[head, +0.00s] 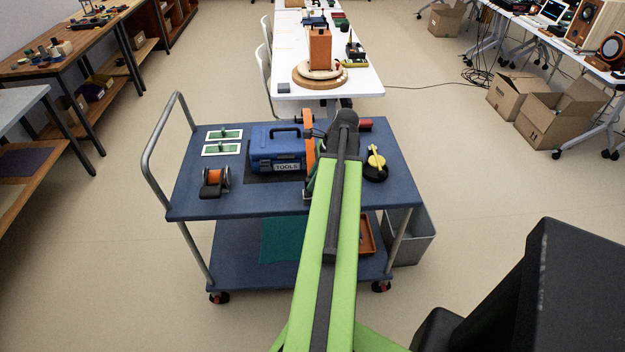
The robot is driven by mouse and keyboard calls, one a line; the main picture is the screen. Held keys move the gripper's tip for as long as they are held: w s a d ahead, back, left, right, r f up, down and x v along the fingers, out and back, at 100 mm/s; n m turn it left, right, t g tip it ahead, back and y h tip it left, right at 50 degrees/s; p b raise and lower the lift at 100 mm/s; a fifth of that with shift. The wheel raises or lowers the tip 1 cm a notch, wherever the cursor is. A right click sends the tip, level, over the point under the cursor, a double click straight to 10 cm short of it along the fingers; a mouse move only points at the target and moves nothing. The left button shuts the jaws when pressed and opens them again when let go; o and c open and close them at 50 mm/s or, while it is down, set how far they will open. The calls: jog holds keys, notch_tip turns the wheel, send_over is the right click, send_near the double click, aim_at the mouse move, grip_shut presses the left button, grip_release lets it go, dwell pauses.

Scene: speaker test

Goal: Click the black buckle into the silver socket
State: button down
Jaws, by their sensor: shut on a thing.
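A blue toolbox (277,146) with a dark handle and a "TOOLS" label stands on the upper deck of the cart (235,204). An upright orange band (309,136) shows at its right side, partly covered by my arm. I cannot make out the black buckle or the silver socket. My green and black arm reaches over the front of the cart to the toolbox's right. My gripper is hidden behind my arm, and so is whatever lies between its jaws.
An orange reel (215,177) and two white-framed green cards (224,134) are at the deck's left. A round black item with a yellow top (375,162) is right of my arm. A grey bin (415,240) stands beside the cart. A white table (345,86) stands behind.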

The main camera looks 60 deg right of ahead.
jog(key=shift+f+b, duration=1.1)
jog(key=shift+f, duration=0.05)
dwell(0.6)
jog(key=c, duration=1.1)
grip_release()
notch_tip(320, 180, up, 8)
jog(key=p, duration=0.8)
jog(key=shift+s+r, duration=0.1)
jog(key=shift+r, duration=0.05)
